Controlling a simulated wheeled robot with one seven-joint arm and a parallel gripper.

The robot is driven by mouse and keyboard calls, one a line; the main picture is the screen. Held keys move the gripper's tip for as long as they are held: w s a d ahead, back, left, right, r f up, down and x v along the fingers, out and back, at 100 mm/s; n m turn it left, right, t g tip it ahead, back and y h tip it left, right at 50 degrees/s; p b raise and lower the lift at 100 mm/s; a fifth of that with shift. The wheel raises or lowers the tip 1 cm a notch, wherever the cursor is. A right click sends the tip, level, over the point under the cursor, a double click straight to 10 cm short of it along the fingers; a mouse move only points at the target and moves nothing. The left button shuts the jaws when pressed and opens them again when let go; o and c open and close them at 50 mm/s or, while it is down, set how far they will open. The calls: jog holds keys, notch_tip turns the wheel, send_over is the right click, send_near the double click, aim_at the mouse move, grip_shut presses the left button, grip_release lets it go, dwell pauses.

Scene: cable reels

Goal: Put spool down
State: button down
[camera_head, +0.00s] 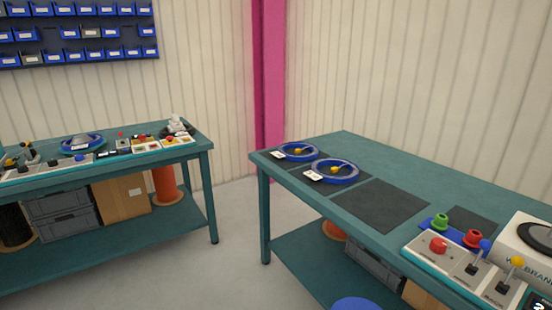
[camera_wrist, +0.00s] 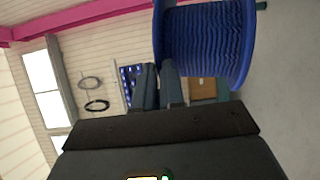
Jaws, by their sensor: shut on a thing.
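A blue spool (camera_wrist: 205,45) wound with blue cable fills the top of the wrist view, its flanges at the left and right. My gripper (camera_wrist: 160,72) is shut on the spool at its left flange. The exact contact is hard to see. In the head view a blue disc (camera_head: 357,304) is cut off by the bottom edge; I cannot tell whether it is the held spool. My gripper does not show clearly in the head view. Two blue rings with yellow centres, a far one (camera_head: 297,151) and a near one (camera_head: 333,172), lie on the right table (camera_head: 345,142).
A bare dark mat (camera_head: 380,207) lies on the right table beside the near ring. A control panel (camera_head: 465,270) with levers and a white machine (camera_head: 530,240) occupy its right end. A second table (camera_head: 100,166) with equipment stands at the left. Floor shows between the tables.

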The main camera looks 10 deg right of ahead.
jog(key=w+a+f+n+y, duration=0.1)
jog(key=a+f, duration=0.3)
jog(key=shift+a+f+y, duration=0.15)
jog(key=shift+a+y, duration=0.15)
jog(key=shift+a, duration=0.1)
jog(key=shift+w+d, duration=0.1)
jog(key=shift+d, duration=0.05)
jog(key=shift+w+f, duration=0.1)
